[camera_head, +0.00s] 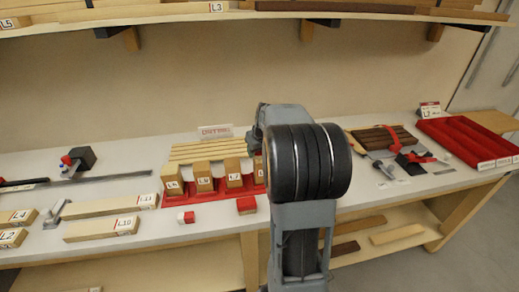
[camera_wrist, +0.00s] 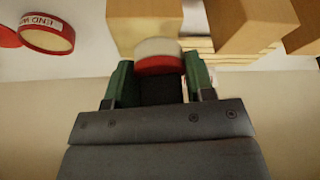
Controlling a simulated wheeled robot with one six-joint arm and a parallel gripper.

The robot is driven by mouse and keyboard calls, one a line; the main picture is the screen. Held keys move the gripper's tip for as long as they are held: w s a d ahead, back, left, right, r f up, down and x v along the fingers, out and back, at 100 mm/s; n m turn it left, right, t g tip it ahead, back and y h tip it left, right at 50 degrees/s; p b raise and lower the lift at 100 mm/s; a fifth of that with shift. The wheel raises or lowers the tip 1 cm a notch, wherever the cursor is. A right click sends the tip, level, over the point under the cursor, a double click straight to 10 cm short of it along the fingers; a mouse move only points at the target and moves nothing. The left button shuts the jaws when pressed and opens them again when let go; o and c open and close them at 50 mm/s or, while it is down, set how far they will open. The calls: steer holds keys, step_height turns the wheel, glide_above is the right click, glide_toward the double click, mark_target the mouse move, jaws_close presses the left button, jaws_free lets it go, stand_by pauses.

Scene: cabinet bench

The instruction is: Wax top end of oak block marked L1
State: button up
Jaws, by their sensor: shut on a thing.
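Several upright oak blocks stand in a red tray (camera_head: 205,196); one is the oak block (camera_head: 234,172) near the middle. Their front labels are too small to read surely, so I cannot tell which is L1. In the wrist view, oak blocks show at the top centre (camera_wrist: 145,22) and top right (camera_wrist: 252,22). A round red tin with lettering like "END WAX" (camera_wrist: 46,36) is at the wrist view's left. My arm hides the gripper in the head view.
Pale strips (camera_head: 205,150) lie behind the blocks. Two small red-and-white items (camera_head: 186,217) (camera_head: 246,205) sit in front. Labelled boards (camera_head: 100,229) lie at left, and a long red tray (camera_head: 470,140) lies at right. A shelf (camera_head: 150,13) overhangs the bench.

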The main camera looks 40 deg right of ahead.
steer(key=shift+s+d+b, duration=0.3)
steer(key=shift+s, duration=0.45)
steer(key=shift+s+d+b, duration=0.25)
steer(key=shift+s, duration=0.5)
steer(key=shift+w+a, duration=0.3)
steer(key=shift+a, duration=0.3)
steer(key=shift+w+a, duration=0.25)
steer(key=shift+a, duration=0.3)
steer(key=shift+w+d+f, duration=0.1)
steer(key=shift+w+d, duration=0.2)
steer(key=shift+d, duration=0.55)
steer(key=shift+w+d, duration=0.25)
steer(key=shift+d, duration=0.55)
steer(key=shift+s+a, duration=0.3)
steer(key=shift+a, duration=0.55)
steer(key=shift+r, duration=0.2)
steer(key=shift+r+p, duration=1.95)
steer(key=shift+r, duration=1)
steer(key=shift+r+p, duration=1.05)
steer(key=shift+r, duration=0.45)
